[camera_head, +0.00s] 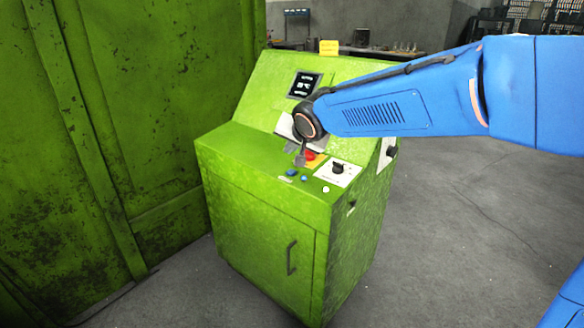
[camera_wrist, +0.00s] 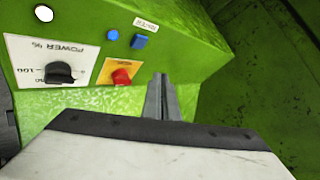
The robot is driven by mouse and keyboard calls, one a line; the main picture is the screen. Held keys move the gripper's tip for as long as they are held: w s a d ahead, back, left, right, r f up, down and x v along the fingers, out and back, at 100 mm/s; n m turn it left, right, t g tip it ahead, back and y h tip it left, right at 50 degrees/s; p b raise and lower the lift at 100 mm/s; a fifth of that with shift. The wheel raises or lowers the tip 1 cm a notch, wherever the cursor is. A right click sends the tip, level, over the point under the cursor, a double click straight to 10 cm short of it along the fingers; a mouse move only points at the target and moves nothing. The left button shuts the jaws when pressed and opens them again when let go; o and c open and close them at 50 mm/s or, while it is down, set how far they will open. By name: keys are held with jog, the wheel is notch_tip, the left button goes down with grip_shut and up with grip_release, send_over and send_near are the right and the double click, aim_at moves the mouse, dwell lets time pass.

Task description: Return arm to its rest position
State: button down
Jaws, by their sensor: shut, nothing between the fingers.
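My blue arm reaches in from the right in the head view, over the green control cabinet (camera_head: 262,222). My gripper (camera_head: 300,160) hangs just above the cabinet's sloped panel, next to the red knob (camera_head: 310,155). In the wrist view my gripper (camera_wrist: 161,80) shows its two grey fingers together, with nothing held. The red knob (camera_wrist: 121,77) on its orange plate lies just left of the fingertips there. I cannot tell whether the fingers touch the panel.
Two blue buttons (camera_head: 291,173), a white button (camera_head: 326,189) and a black power dial (camera_head: 337,168) are on the panel. A small screen (camera_head: 304,86) is behind. A large green machine wall (camera_head: 150,110) stands at left. Open floor (camera_head: 450,240) lies to the right.

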jog(key=s+d+f+g+h, duration=0.1)
jog(key=s+d, duration=0.7)
jog(key=d, duration=0.3)
jog(key=s+d+f+g+h, duration=0.1)
jog(key=s+d+h, duration=0.1)
jog(key=s+d, duration=0.8)
jog(key=s+d+f+n+g, duration=0.1)
jog(key=s+d+f, duration=0.3)
jog(key=s, duration=0.6)
jog(key=s+d+f+n+g, duration=0.1)
jog(key=s+d+f, duration=0.4)
jog(key=s, duration=0.5)
jog(key=shift+d+n+g, duration=0.3)
jog(key=shift+d+n, duration=0.1)
jog(key=shift+d, duration=0.65)
